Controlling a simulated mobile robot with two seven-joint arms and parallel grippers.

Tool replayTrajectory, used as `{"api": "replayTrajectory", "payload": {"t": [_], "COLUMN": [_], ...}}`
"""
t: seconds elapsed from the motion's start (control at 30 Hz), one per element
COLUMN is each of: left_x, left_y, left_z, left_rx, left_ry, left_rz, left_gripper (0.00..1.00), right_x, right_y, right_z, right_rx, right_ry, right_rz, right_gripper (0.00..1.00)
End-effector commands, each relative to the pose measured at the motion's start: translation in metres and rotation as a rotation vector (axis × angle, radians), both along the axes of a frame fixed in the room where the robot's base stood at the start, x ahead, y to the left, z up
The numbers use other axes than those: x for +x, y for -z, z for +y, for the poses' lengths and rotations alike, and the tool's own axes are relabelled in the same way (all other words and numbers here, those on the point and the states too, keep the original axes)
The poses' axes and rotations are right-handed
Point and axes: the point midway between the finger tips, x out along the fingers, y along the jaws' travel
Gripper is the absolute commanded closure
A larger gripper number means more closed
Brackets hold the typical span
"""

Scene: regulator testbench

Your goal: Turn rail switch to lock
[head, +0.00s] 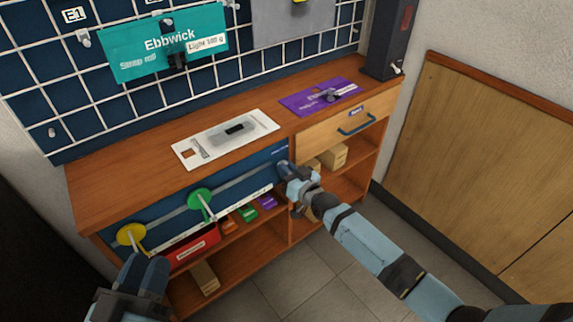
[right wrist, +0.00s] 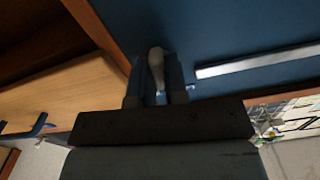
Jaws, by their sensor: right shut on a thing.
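A blue panel (head: 165,212) runs along the bench front and carries a pale rail (head: 240,193). My right gripper (head: 286,172) is at the panel's right end. In the right wrist view, a rounded grey lever (right wrist: 156,66) stands between the fingers of my right gripper (right wrist: 157,92), which are shut on it. In the head view this lever is mostly hidden by the gripper. A green knob (head: 200,198) and a yellow knob (head: 130,235) sit further left on the panel. My left gripper (head: 146,272) is below the yellow knob and touches nothing I can make out.
The wooden bench top (head: 110,185) holds a white plate (head: 225,138) and a purple card (head: 318,97). A drawer (head: 350,122) with a blue handle is right of the panel. Shelves below hold small boxes and a red bin (head: 192,246). The floor in front is clear.

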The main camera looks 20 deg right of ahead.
Motion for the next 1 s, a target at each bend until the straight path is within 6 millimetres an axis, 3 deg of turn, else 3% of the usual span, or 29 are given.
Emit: {"api": "replayTrajectory", "payload": {"t": [0.1, 0.6, 1.0], "left_x": [-0.002, -0.001, -0.008], "left_y": [-0.02, 0.051, 0.078], "left_z": [0.001, 0.026, 0.037], "left_rx": [-0.02, 0.188, 0.259], "left_ry": [-0.013, -0.08, -0.097], "left_rz": [-0.044, 0.267, 0.38], "left_gripper": [0.69, 0.69, 0.69], "right_x": [0.0, -0.001, 0.0], "right_y": [-0.004, -0.001, 0.0], "right_z": [0.0, 0.0, 0.0], "right_rx": [-0.105, -0.544, -0.798], "right_ry": [0.0, 0.0, 0.0], "right_rz": [-0.035, -0.195, -0.288], "right_gripper": [1.0, 1.0, 1.0]}}
